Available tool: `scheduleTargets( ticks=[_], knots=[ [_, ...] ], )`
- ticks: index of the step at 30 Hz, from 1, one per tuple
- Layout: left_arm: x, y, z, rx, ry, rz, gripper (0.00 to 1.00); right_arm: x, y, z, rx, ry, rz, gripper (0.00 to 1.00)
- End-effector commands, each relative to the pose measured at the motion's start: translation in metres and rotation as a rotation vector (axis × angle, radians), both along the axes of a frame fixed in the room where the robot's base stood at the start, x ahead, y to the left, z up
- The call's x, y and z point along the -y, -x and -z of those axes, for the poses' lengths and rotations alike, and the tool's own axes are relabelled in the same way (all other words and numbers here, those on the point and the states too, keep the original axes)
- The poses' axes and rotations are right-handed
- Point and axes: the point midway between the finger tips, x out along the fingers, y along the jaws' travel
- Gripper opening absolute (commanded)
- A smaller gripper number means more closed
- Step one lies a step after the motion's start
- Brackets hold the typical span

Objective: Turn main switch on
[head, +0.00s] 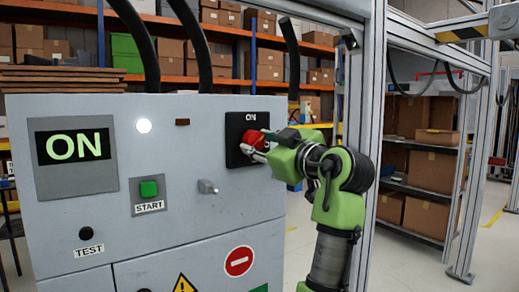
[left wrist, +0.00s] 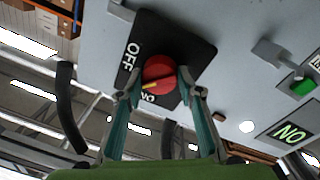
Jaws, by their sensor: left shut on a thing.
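The main switch is a red round knob (head: 252,139) on a black plate (head: 234,126) marked ON at its top, on the front of a grey cabinet. My left gripper (head: 262,146) is shut on the knob. In the left wrist view my left gripper's two fingers (left wrist: 158,82) lie on either side of the red knob (left wrist: 160,70). A yellow mark on the knob is on the side by the ON label; the OFF label is at the plate's left there. The cabinet's display (head: 74,146) reads ON in green. My right gripper is not in view.
A white lamp (head: 143,126) is lit, and a green START button (head: 149,188) is below it. A small grey handle (head: 207,187) sticks out below left of the knob. A metal frame post (head: 365,110) stands behind my arm. Black cables rise above the cabinet.

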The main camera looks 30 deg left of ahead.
Motion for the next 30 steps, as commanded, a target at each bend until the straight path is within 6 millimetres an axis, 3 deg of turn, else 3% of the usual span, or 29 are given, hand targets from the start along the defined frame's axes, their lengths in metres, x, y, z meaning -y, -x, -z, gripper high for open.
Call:
scheduleTargets(
  ticks=[16,30],
  knots=[
    [0.0,-0.001,0.002,0.465,0.193,-0.001,0.12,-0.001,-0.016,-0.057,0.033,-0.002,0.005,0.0],
    [0.0,-0.001,0.002,0.708,0.295,-0.001,0.12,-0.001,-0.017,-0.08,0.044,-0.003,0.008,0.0]
  ],
)
